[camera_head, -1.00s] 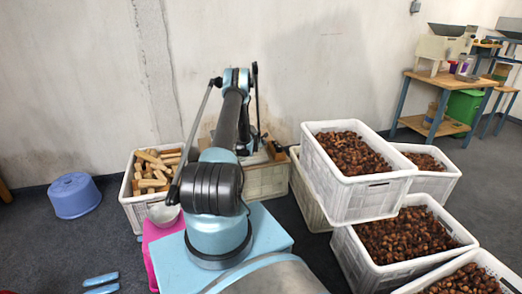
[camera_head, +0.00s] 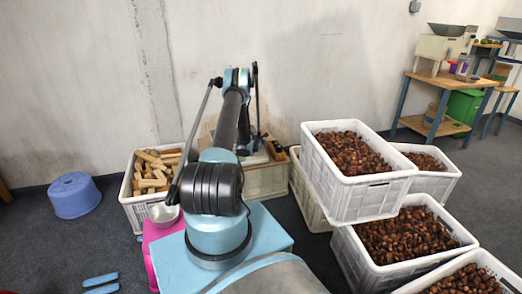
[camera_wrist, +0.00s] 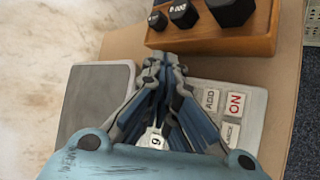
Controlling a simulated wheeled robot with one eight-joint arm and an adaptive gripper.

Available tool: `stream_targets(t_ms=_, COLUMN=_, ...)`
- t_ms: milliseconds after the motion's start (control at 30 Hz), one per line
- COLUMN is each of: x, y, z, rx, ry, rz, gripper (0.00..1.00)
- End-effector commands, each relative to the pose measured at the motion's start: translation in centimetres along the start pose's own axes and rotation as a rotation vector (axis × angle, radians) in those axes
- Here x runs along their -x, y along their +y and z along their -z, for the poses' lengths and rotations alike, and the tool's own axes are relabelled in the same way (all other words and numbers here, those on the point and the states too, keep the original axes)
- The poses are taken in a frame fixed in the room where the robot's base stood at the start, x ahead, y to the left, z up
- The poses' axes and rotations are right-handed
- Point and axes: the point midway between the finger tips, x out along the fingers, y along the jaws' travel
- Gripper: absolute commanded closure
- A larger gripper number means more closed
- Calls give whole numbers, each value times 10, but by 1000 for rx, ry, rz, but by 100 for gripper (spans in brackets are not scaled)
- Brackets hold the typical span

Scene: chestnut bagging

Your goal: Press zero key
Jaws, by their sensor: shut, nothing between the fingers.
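In the wrist view a scale with a grey plate (camera_wrist: 95,105) on its left and a light keypad panel (camera_wrist: 240,98) on its right lies below my gripper. A red-lettered ON key (camera_wrist: 236,103) and a grey ADD key (camera_wrist: 211,100) show right of my gripper, with a partly covered key below them. A white key (camera_wrist: 156,141) with a digit, perhaps 9 or 6, shows between the finger linkages. I cannot make out a zero key; my gripper covers part of the panel. My gripper (camera_wrist: 158,62) is shut and empty, its tips over the scale's far edge. Contact cannot be told.
A wooden block (camera_wrist: 215,42) with black weights stands just beyond the scale. In the head view, crates of chestnuts (camera_head: 350,200) stand right of my arm, a crate of wooden pieces (camera_head: 135,208) left.

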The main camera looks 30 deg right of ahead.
Motion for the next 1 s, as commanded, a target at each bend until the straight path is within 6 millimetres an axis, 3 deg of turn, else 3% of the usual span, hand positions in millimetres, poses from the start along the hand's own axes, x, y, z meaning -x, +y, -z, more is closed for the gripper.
stream_targets(t_ms=1000, x=-8, y=-5, z=5, rx=0, ry=0, rz=0, gripper=100)
